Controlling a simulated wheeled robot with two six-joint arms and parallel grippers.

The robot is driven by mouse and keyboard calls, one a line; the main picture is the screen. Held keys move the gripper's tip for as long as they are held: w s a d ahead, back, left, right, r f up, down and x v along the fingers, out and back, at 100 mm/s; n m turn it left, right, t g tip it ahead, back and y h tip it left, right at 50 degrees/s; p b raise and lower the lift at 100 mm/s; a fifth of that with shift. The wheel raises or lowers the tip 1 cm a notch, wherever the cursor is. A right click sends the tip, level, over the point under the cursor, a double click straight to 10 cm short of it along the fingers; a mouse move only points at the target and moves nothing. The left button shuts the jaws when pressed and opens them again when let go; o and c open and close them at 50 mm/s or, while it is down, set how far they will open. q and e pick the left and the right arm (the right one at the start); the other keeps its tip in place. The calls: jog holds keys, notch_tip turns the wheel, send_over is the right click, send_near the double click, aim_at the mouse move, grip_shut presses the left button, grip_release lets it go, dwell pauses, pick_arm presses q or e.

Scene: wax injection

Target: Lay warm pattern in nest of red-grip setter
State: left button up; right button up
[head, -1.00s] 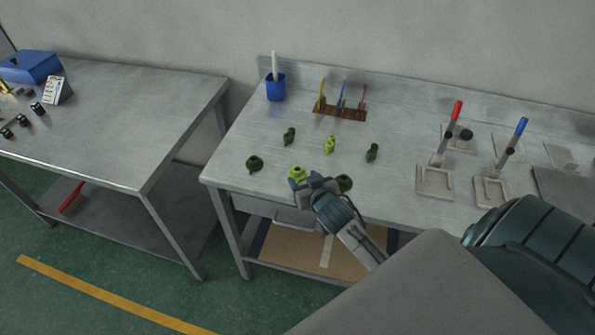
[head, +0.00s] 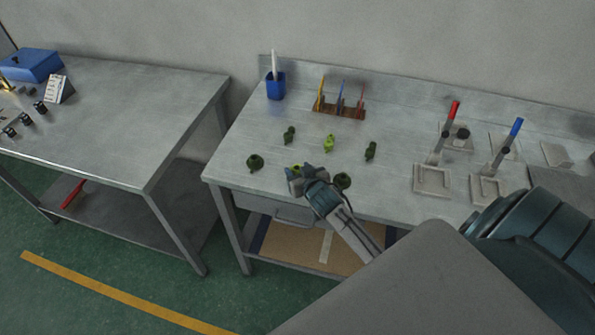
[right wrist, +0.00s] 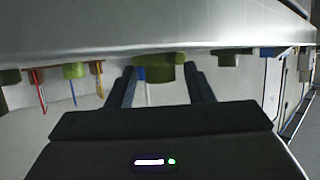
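Several small green patterns stand on the right-hand bench. Two are brighter yellow-green: one at mid-bench (head: 329,143) and one near the front edge (head: 295,167), mostly hidden by my right gripper (head: 301,176). In the right wrist view, which looks upside down, a green pattern (right wrist: 165,70) sits between the two spread fingers of my right gripper (right wrist: 163,88); I cannot tell whether they touch it. The red-grip setter (head: 453,111) stands to the right, its pale nest base (head: 432,192) at the bench front. My left gripper is not in view.
Darker green patterns (head: 255,162) stand around the gripper, one (head: 343,181) close to its right. A blue-grip setter (head: 516,127) stands beside the red one. A blue cup (head: 275,90) and a tool rack (head: 341,111) are at the back.

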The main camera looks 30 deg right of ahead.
dwell(0.3)
jog(key=shift+r, duration=0.2)
grip_shut()
jog(key=shift+r+b, duration=0.3)
jog(key=shift+b, duration=0.05)
notch_tip(320, 180, up, 2)
jog(key=shift+r+b, duration=0.1)
jog(key=shift+b, duration=0.35)
jog(key=s+a+r+b, duration=0.1)
jog(key=s+a+b, duration=0.1)
jog(key=s, duration=0.6)
jog(key=s+a+r+b, duration=0.1)
jog(key=s+a+b, duration=0.15)
jog(key=s, duration=0.55)
jog(key=w+a+r+n+y, duration=0.2)
jog(key=w+a+r, duration=0.7)
jog(key=w+a, duration=0.2)
jog(key=shift+w+a+y, duration=0.25)
jog(key=shift+w+y, duration=0.15)
jog(key=shift+w, duration=0.65)
